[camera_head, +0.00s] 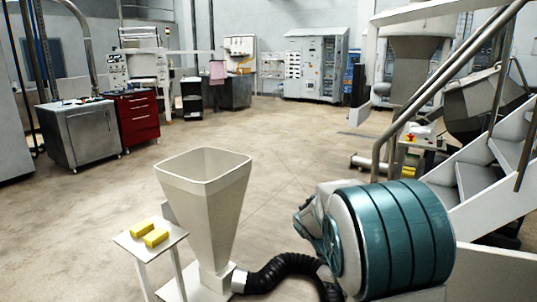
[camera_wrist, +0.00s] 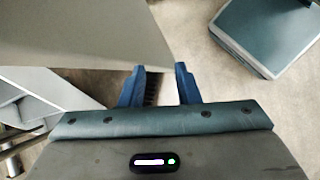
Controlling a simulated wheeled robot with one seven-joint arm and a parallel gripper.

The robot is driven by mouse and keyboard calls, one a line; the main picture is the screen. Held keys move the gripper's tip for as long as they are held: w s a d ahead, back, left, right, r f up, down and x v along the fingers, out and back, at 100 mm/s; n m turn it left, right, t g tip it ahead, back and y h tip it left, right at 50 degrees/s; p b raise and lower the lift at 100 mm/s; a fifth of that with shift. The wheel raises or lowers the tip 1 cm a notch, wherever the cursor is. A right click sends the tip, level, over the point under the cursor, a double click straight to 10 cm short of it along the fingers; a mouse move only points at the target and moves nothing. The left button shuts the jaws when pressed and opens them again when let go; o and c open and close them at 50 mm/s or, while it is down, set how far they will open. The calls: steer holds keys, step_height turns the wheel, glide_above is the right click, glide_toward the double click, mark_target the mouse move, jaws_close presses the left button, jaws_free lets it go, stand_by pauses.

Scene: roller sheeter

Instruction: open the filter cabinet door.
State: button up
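I cannot tell for sure which unit is the filter cabinet. In the head view, a grey metal cabinet (camera_head: 80,132) stands at the left, and its front looks closed. A tall grey cabinet (camera_head: 318,62) with panels and controls stands at the back. My gripper (camera_wrist: 160,68) shows in the wrist view, with two blue fingers apart and nothing between them. A large plain grey surface (camera_wrist: 70,35) lies beyond the fingers at the upper left; I cannot tell what it belongs to. I do not make out my gripper in the head view.
A pale hopper (camera_head: 205,200) with a black hose (camera_head: 283,270) stands in front. A small table (camera_head: 130,240) holds yellow blocks (camera_head: 150,235). White stairs (camera_head: 485,180) with handrails fill the right side. A red drawer unit (camera_head: 138,117) is at the left. The middle floor is clear.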

steer(key=s+a+r+m+t+y+p, duration=0.2)
steer(key=s+a+r+m+y+p, duration=0.1)
steer(key=s+r, duration=0.3)
steer(key=s+a+r+m+t+y+p, duration=0.2)
steer(key=s+r, duration=0.5)
steer(key=s, duration=0.4)
steer(key=m+y+p, duration=0.1)
steer(key=m+p, duration=0.1)
steer(key=m, duration=0.1)
steer(key=shift+a+t, duration=0.4)
steer(key=shift+s+m+y, duration=0.25)
steer(key=shift+m+y, duration=0.05)
jaws_close()
